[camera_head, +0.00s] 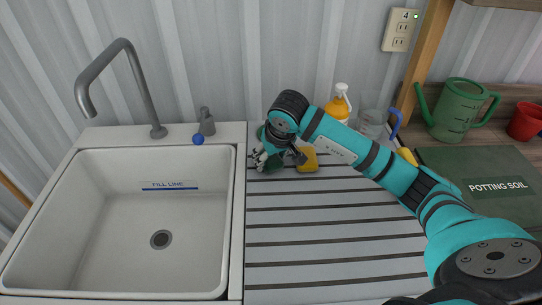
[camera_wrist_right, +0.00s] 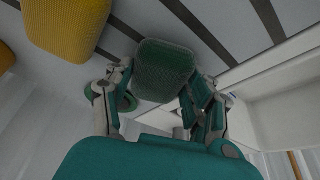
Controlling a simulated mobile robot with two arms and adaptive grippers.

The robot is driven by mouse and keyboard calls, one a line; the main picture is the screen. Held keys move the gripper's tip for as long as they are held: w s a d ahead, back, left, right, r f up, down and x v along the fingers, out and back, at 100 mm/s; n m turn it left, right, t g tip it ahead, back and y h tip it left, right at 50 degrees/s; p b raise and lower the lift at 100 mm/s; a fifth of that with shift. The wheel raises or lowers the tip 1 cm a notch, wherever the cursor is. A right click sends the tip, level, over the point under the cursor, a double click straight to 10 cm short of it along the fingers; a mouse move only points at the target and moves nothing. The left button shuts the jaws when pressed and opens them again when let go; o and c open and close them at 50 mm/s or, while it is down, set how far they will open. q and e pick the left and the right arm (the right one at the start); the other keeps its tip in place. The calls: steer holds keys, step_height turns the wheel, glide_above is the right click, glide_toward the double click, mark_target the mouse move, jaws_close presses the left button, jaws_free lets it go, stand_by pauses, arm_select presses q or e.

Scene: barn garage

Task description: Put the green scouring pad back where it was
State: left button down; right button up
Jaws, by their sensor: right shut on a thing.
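The green scouring pad (camera_wrist_right: 163,66) is a dark green rounded block between the two fingers of my right gripper (camera_wrist_right: 160,82) in the right wrist view. The fingers are shut on its sides. In the head view my right gripper (camera_head: 267,161) is low over the ribbed drainboard (camera_head: 330,232), just right of the sink, with the pad (camera_head: 274,163) partly hidden by the fingers. Whether the pad touches the board is unclear. A yellow sponge (camera_head: 307,160) lies close to the right of the gripper; it also shows in the wrist view (camera_wrist_right: 65,22). My left gripper is out of view.
The white sink (camera_head: 130,225) is empty, with a grey faucet (camera_head: 140,85) behind it. An orange pump bottle (camera_head: 338,106), a clear mug (camera_head: 372,123), a green watering can (camera_head: 457,112) and a potting soil bag (camera_head: 480,180) stand or lie to the right. The front drainboard is clear.

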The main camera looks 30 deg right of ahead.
steer(key=o, duration=1.1)
steer(key=shift+f, duration=0.1)
steer(key=shift+r, duration=0.55)
steer(key=v, duration=1.1)
steer(key=shift+s+b, duration=0.25)
steer(key=shift+b, duration=0.05)
